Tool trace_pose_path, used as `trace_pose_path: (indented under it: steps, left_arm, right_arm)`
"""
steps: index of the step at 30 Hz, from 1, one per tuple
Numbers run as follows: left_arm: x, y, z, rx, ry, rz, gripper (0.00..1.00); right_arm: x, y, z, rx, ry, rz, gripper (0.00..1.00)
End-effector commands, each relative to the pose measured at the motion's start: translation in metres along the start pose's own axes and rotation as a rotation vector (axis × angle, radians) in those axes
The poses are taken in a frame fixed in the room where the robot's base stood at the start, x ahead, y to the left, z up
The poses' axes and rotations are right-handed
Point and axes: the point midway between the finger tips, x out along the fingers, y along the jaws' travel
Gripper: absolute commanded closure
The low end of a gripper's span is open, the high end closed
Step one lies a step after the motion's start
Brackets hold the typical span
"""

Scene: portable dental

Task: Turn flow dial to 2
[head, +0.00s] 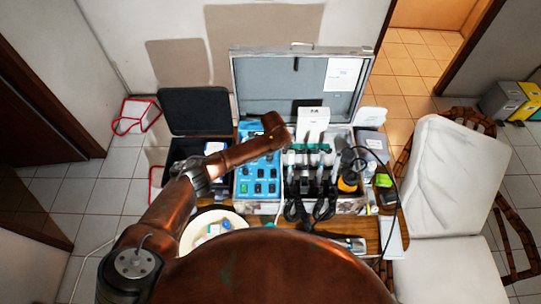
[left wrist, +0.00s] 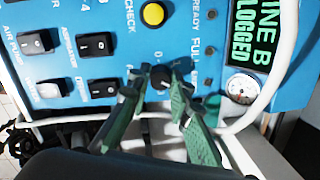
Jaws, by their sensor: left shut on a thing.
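The blue control panel (head: 243,187) stands in the open case in the head view. In the left wrist view the panel (left wrist: 110,15) fills the upper part. The flow dial (left wrist: 160,76), a small dark knob, sits low on the panel, with a "0" printed above its left side. My left gripper (left wrist: 162,72) has its two green-padded fingers on either side of the dial, shut on it. The fingers partly hide the dial, and its pointer setting cannot be read. In the head view my left arm reaches over the panel and the fingertips are hidden. My right gripper is not in view.
Black rocker switches (left wrist: 97,45) and a yellow button (left wrist: 153,13) surround the dial. A pressure gauge (left wrist: 241,87) and a "LOGGED" display (left wrist: 255,32) are at right. A white tube (left wrist: 262,100) runs along the panel's lower edge. Dental handpieces (head: 310,160) stand right of the panel.

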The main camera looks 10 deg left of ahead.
Motion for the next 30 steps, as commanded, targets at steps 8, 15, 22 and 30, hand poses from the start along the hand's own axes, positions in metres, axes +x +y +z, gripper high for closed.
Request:
trace_pose_path:
  steps: [8, 15, 22, 30]
  left_arm:
    - [-0.001, -0.001, -0.001, 0.0, 0.002, -0.002, 0.69]
    - [0.0, 0.0, 0.0, -0.001, 0.001, 0.0, 0.64]
    - [-0.009, -0.001, 0.0, -0.001, 0.001, -0.002, 0.64]
    - [-0.06, -0.001, 0.0, -0.001, 0.002, -0.004, 0.64]
  right_arm:
    - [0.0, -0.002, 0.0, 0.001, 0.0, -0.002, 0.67]
    - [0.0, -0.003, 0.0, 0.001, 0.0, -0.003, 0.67]
    - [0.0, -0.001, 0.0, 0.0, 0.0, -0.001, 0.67]
    - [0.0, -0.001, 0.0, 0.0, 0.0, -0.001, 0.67]
